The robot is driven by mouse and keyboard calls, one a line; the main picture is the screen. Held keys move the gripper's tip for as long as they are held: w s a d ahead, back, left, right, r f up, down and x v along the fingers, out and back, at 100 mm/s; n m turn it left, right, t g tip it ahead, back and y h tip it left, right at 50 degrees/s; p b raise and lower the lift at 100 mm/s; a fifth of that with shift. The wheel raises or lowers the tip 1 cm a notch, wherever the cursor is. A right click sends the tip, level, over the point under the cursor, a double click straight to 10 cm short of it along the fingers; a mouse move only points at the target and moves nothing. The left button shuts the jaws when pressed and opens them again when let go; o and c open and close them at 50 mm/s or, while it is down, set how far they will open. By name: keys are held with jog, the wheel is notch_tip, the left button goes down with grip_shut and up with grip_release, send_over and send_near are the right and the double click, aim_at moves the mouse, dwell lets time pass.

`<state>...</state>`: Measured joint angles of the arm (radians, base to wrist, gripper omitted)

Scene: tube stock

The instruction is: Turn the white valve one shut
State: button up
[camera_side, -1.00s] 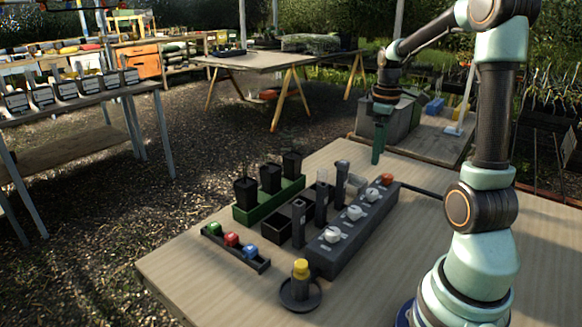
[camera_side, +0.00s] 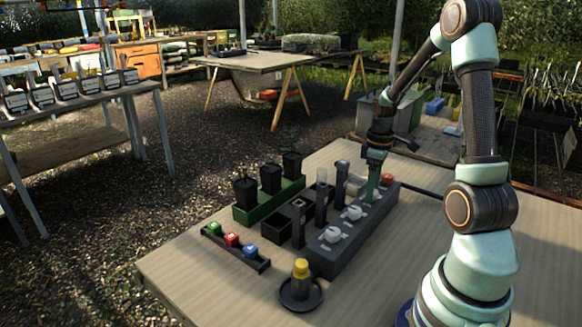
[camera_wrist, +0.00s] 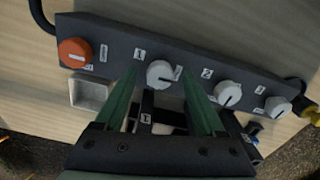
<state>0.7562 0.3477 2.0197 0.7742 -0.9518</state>
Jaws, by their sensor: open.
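The white valve one (camera_wrist: 160,74) is a round knob on the dark valve block (camera_wrist: 110,40), right of the "1" label in the wrist view. A short dark line on it points to the right. My gripper (camera_wrist: 159,76) is open, with one green finger on each side of this knob; I cannot tell whether they touch it. In the side view my gripper (camera_side: 372,188) is down at the far part of the block (camera_side: 325,261), and its fingers mostly hide valve one.
White valve two (camera_wrist: 228,93) and a third white valve (camera_wrist: 277,107) sit to the right. An orange knob (camera_wrist: 74,52) is at the block's left end. Tall dark holders (camera_side: 298,220), a green rack (camera_side: 268,204) and a yellow-capped bottle (camera_side: 301,275) stand nearby. The table's front right is clear.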

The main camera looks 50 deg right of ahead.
grip_shut()
jog(key=shift+m, duration=0.4)
jog(key=m, duration=0.4)
jog(key=shift+r, duration=0.1)
jog(key=m, duration=0.8)
jog(key=shift+m, duration=0.4)
jog(key=m, duration=0.4)
jog(key=shift+d+m, duration=0.1)
jog(key=shift+m, duration=0.2)
grip_release()
